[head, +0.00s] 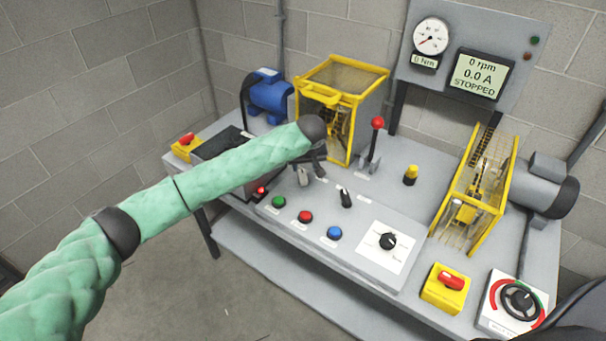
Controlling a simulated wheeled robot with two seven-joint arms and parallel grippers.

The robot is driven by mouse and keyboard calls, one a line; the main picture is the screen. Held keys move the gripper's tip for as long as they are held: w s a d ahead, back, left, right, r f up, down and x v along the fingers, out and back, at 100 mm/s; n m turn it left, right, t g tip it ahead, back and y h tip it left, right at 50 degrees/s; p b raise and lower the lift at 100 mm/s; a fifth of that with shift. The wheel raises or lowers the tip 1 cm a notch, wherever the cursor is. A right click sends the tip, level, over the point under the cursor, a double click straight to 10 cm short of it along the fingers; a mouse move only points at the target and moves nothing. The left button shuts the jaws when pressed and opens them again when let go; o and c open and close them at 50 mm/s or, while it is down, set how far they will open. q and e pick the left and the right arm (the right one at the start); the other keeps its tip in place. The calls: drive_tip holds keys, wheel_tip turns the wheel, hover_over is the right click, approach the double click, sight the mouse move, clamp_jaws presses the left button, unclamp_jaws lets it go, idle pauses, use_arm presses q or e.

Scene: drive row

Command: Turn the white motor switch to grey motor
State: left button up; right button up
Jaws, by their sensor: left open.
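A white switch plate (367,249) with a black rotary knob (388,241) sits on the right part of the sloping control panel. Its labels and the exact way the knob points are too small to read. The grey motor (545,185) stands at the right end of the bench, beside a yellow guard. The blue motor (268,94) stands at the back left. My left gripper (311,174) is open and empty, above the back edge of the panel, left of and apart from the white switch plate. My right gripper is out of view.
The panel holds green (278,202), red (305,217) and blue (335,233) buttons and a black selector (346,198). A red-knobbed lever (375,145) stands behind. The display (478,78) reads 0 rpm, 0.0 A, STOPPED.

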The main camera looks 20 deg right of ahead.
sight(303, 175)
use_arm(q)
drive_tip(key=shift+p+x, duration=1.3)
drive_tip(key=shift+x, duration=2.45)
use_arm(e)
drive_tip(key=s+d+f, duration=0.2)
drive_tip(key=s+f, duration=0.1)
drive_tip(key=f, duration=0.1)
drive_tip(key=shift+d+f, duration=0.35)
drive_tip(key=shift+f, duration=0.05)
use_arm(q)
drive_tip(key=c, duration=1)
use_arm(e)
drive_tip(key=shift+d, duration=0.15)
